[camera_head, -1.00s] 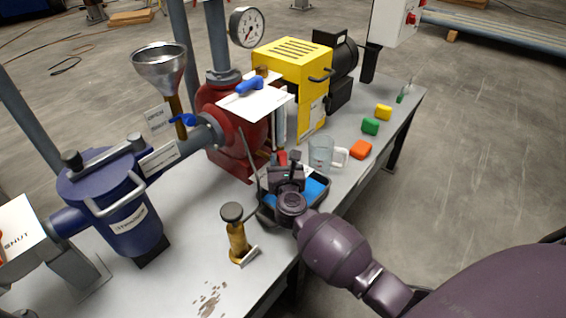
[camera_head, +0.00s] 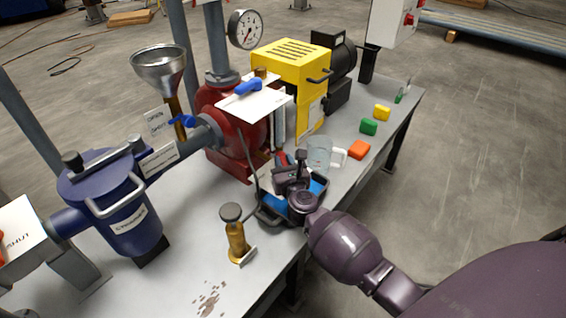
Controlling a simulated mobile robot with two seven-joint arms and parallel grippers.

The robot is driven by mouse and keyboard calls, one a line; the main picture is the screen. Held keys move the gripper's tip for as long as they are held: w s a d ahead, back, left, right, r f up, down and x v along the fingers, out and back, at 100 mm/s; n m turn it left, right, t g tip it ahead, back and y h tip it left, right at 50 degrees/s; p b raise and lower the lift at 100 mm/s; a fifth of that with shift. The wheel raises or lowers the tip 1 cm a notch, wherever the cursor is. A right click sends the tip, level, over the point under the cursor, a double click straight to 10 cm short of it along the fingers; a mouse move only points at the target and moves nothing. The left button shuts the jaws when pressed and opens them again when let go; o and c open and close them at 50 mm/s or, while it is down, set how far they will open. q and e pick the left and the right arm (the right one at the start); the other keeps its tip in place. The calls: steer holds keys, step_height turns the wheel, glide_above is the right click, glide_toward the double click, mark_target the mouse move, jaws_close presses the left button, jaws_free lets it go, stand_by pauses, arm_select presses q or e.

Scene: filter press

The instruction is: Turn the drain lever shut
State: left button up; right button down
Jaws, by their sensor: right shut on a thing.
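My right gripper (camera_head: 290,172) reaches in from the lower right, at the foot of the red pump body (camera_head: 222,150), above a black-rimmed blue tray (camera_head: 318,186). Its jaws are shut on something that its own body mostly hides. A small red piece (camera_head: 281,159) shows right at the fingers, and I take it to be the drain lever's handle. How far the lever is turned cannot be made out. My left gripper is not in view.
A clear mug (camera_head: 319,153) stands just right of the gripper, with an orange block (camera_head: 359,150) beyond it. A brass post with a dark knob (camera_head: 233,214) stands to the left. A thin dark hose or cable (camera_head: 250,160) runs close by. The front left tabletop is mostly clear.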

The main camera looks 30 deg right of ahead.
steer(key=n+y, duration=0.1)
steer(key=y, duration=0.1)
steer(key=d+n+y, duration=0.1)
steer(key=y, duration=0.1)
steer(key=shift+s+f+n+t, duration=0.1)
steer(key=shift+n+t, duration=0.3)
steer(key=n+y, duration=0.1)
steer(key=y, duration=0.1)
steer(key=n+y+b, duration=0.1)
steer(key=y, duration=0.1)
steer(key=shift+d+f+n+y, duration=0.2)
steer(key=shift+d+n+y, duration=0.1)
steer(key=shift+d+n, duration=0.1)
steer(key=shift+d+r+n+g+y+b, duration=0.15)
steer(key=shift+n+g+y+b, duration=0.45)
steer(key=shift+y, duration=0.6)
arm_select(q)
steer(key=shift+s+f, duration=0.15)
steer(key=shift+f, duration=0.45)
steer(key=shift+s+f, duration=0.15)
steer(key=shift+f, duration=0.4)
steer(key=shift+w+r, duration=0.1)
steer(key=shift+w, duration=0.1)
arm_select(e)
steer(key=shift+r+n, duration=0.1)
steer(key=shift+n, duration=0.2)
